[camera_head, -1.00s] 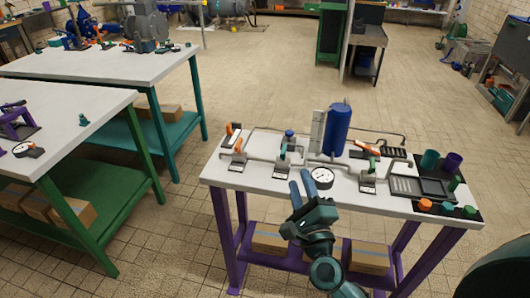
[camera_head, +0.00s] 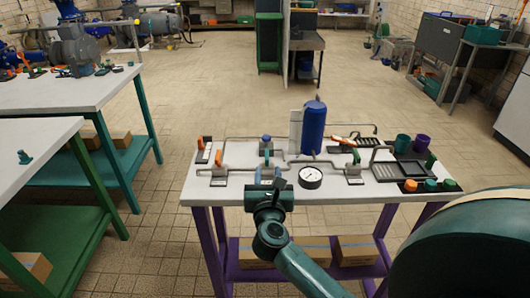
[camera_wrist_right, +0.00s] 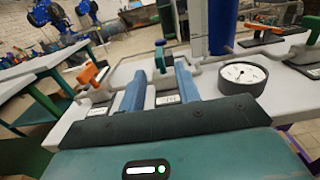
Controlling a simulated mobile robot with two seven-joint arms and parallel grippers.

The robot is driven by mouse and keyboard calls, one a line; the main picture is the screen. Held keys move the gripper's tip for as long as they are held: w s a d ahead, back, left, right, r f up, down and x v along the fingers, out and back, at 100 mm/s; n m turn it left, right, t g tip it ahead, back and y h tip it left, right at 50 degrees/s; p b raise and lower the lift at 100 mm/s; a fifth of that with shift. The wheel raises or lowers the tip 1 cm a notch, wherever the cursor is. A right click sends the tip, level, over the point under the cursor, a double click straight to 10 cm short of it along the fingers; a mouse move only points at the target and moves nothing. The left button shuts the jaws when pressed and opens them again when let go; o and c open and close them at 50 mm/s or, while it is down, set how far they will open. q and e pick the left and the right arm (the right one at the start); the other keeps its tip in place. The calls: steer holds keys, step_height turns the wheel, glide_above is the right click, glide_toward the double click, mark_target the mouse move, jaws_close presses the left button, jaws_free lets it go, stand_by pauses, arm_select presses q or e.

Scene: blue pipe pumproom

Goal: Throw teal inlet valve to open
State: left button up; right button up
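The teal-handled valve (camera_head: 268,155) stands on the pipework on the white bench, just beyond my right gripper (camera_head: 268,176). In the right wrist view its teal handle (camera_wrist_right: 161,60) stands upright between the two blue fingers of my right gripper (camera_wrist_right: 160,68). The fingers are apart with a gap around the handle, and I cannot tell whether either touches it. A white label plate (camera_wrist_right: 168,100) lies in front of the valve. My left gripper is not in view.
An orange-handled valve (camera_head: 218,160) stands left of the gripper. A round gauge (camera_head: 311,178), a green-handled valve (camera_head: 357,157) and a blue cylinder (camera_head: 314,127) stand to the right. Cups and a dark tray (camera_head: 398,172) occupy the right end. Open floor lies behind the bench.

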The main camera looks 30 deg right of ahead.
mark_target(267, 151)
steer(key=x, duration=0.9)
steer(key=shift+w+d, duration=0.1)
steer(key=shift+w, duration=0.3)
jaws_close()
